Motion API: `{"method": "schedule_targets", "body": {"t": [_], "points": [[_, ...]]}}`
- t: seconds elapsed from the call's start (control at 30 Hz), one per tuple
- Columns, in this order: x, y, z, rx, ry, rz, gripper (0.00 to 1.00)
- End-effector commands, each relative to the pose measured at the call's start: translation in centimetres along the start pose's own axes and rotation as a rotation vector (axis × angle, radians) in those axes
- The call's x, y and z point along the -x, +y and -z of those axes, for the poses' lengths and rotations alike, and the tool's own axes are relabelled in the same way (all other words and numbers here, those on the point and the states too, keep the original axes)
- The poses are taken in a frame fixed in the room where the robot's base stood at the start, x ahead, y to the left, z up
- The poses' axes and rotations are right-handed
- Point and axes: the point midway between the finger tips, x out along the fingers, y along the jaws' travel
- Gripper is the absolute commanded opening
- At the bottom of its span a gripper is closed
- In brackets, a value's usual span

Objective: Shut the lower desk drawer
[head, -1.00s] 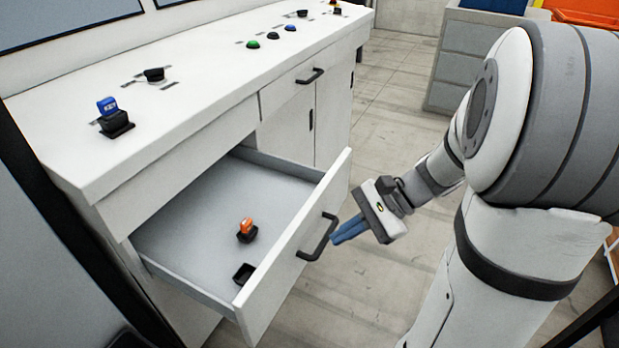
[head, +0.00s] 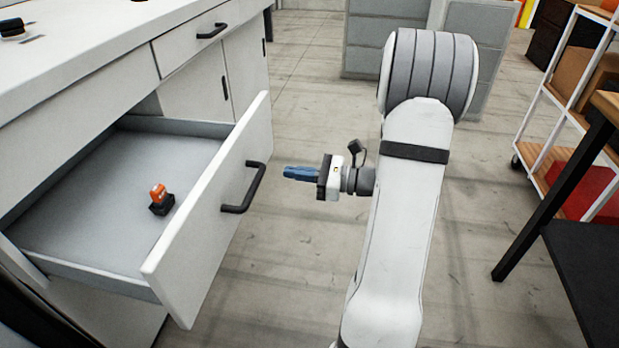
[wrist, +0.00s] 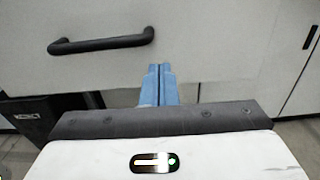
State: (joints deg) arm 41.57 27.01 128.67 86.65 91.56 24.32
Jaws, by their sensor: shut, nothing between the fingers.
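The lower desk drawer (head: 215,205) is pulled far out of the white desk (head: 110,85). Its black bar handle (head: 254,186) is on the front panel. An orange and black object (head: 160,197) stands inside the drawer. My gripper (head: 287,173) is shut and empty, its blue fingers pointing at the drawer front. In the head view a small gap shows between the fingertips and the handle. In the wrist view the blue fingers (wrist: 159,70) are together in front of the drawer's front panel (wrist: 215,50), right of and below the handle (wrist: 100,43).
A closed upper drawer (head: 195,38) and a cupboard door (head: 235,75) are behind the open drawer. Grey cabinets (head: 390,50) stand at the back. A shelf rack (head: 550,105) and a dark table (head: 590,260) are at the right. The floor around my arm is clear.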

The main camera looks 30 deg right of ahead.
Motion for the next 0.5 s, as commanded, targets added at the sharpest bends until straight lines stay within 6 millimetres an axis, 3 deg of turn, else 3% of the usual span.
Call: {"method": "schedule_targets", "body": {"t": [0.2,0.5], "points": [[-4.7,0.1,0.2,0.001,0.0,-0.006,0.0],[-7.8,0.0,0.1,0.001,0.0,0.0,0.0]]}}
